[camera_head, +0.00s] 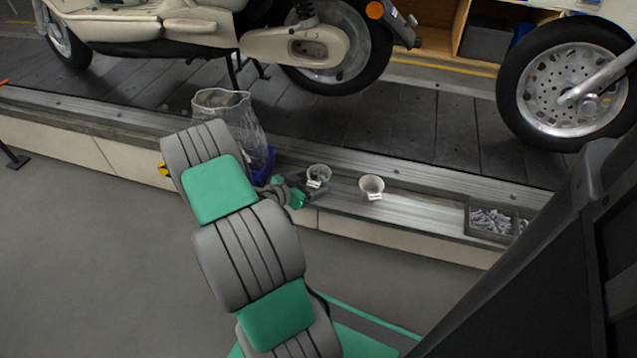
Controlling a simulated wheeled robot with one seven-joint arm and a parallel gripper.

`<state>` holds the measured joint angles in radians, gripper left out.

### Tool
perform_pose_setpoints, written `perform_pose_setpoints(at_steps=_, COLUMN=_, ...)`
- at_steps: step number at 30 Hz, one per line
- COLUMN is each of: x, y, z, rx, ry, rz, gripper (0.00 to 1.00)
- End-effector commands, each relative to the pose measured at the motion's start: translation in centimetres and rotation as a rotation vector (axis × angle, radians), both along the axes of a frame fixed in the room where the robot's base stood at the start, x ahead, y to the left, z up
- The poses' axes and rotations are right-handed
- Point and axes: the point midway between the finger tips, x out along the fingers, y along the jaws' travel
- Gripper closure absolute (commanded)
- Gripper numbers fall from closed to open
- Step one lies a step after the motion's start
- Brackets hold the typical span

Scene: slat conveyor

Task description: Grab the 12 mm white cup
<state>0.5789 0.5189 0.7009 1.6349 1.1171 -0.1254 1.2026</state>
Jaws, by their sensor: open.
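Two small whitish cups stand on the metal ledge along the conveyor. The left cup (318,174) is right at the end of my arm, with a pale label low on its front. The right cup (371,187) stands a short way to the right, also with a pale label. The labels are too small to read, so I cannot tell which cup is the 12 mm one. My gripper (312,186) is open at the left cup, its dark fingers around or just beside it. I cannot tell whether they touch it.
A clear plastic bag (240,112) stands on the ledge behind my arm, with something blue (263,168) at its foot. A dark tray (490,221) of metal parts sits on the right. Scooters with wheels (566,88) stand on the dark slats behind. The ledge between right cup and tray is clear.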

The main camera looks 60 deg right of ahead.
Motion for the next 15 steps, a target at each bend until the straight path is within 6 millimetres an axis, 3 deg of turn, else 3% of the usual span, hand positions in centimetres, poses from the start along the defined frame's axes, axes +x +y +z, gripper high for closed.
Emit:
perform_pose_setpoints(at_steps=4, x=-0.7, y=-1.9, z=-1.1, rx=0.001, ry=-0.001, rz=-0.001, gripper=0.22)
perform_pose_setpoints(at_steps=11, x=-0.7, y=-2.1, z=-0.9, rx=0.001, ry=0.000, rz=0.001, gripper=0.22)
perform_pose_setpoints(at_steps=15, x=-0.7, y=-2.1, z=-1.0, rx=0.001, ry=0.000, rz=0.001, gripper=0.34)
